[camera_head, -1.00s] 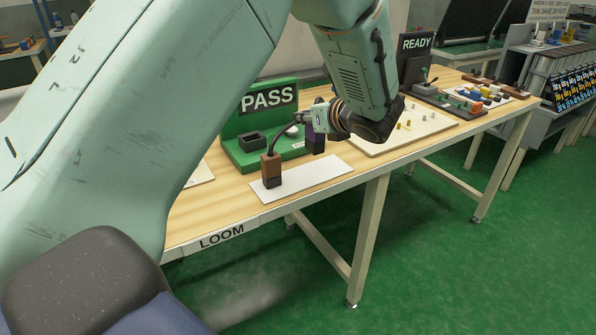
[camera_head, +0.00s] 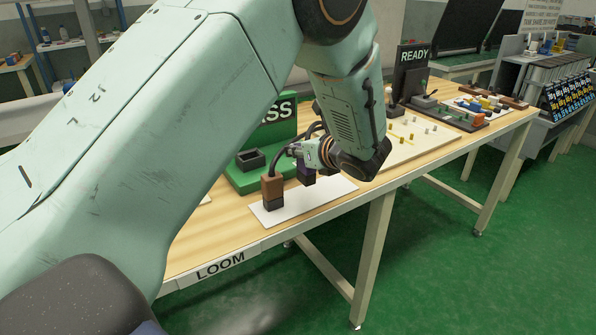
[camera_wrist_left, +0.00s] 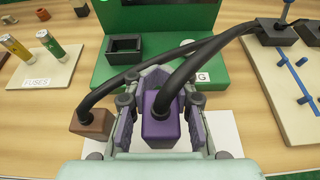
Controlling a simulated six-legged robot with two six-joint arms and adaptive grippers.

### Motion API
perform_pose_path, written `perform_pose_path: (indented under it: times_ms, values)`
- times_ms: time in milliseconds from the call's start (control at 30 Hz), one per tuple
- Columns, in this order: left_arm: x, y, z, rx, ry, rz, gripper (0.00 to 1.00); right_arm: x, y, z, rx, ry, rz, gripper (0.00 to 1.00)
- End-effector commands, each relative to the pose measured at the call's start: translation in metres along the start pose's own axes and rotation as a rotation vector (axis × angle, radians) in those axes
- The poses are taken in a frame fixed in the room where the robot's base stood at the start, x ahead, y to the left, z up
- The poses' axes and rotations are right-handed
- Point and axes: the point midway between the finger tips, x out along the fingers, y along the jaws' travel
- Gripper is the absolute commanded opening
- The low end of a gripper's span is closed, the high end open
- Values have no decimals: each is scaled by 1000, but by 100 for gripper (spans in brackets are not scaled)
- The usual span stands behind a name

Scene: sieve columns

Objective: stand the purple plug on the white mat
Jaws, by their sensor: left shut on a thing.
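My left gripper (camera_wrist_left: 160,115) is shut on the purple plug (camera_wrist_left: 161,128), which has a dark cable rising from its top. In the head view the purple plug (camera_head: 306,173) hangs at the gripper (camera_head: 316,158), over or just behind the right part of the white mat (camera_head: 310,202). I cannot tell whether its base touches anything. A brown plug (camera_head: 271,190) with a dark base stands upright on the left part of the mat, and its cable arches toward the gripper. The brown plug also shows left of the gripper in the left wrist view (camera_wrist_left: 92,121). My right gripper is out of view.
A green PASS stand (camera_head: 235,178) with a dark square socket (camera_head: 251,160) stands behind the mat. Dark cables cross above the held plug. A pale board (camera_head: 425,140) with small pegs lies to the right. The LOOM table edge (camera_head: 222,267) is in front.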

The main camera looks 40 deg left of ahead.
Motion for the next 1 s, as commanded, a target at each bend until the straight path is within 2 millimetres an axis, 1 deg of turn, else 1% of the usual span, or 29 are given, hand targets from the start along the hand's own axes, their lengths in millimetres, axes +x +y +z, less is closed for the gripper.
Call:
perform_pose_path:
  times_ms: [167, 367, 633, 767, 800, 1000]
  values:
    - [5, 0, -11, -1, -1, 0, 0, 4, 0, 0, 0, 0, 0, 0]
    - [17, 0, -36, 0, 0, 0, 0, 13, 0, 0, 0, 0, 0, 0]
    - [19, 0, -36, -3, -1, -1, 0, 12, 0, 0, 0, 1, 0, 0]
    - [21, 0, -40, -2, -1, 0, 0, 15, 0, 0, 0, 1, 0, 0]
    - [20, 0, -39, -2, -1, 0, 21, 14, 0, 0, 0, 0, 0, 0]
    - [20, 0, -39, -2, -1, 0, 38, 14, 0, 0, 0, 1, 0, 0]
